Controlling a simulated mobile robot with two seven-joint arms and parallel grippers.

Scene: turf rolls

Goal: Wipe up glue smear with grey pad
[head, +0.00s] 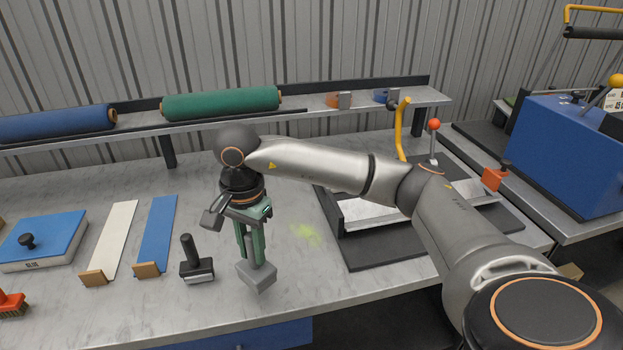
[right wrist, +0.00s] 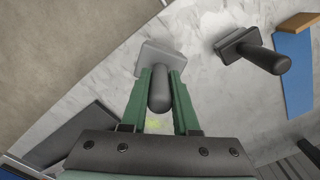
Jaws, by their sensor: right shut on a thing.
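A grey pad (head: 257,276) with an upright dark grey handle is in my right gripper (head: 253,247). The green fingers are shut on the handle, and the block points down near the table's front edge. I cannot tell whether its underside touches the tabletop. The right wrist view also shows the pad (right wrist: 158,56) beyond the fingertips (right wrist: 160,84). The glue smear (head: 306,233) is a faint yellow-green patch on the grey table, to the right of the pad and farther back, apart from it. My left gripper is not in view.
A black-handled tool (head: 197,268) stands just left of the pad. Blue (head: 157,232) and white (head: 110,238) strips lie farther left. A dark-based machine (head: 400,252) stands right of the smear. A shelf with green (head: 222,104) and blue rolls runs behind.

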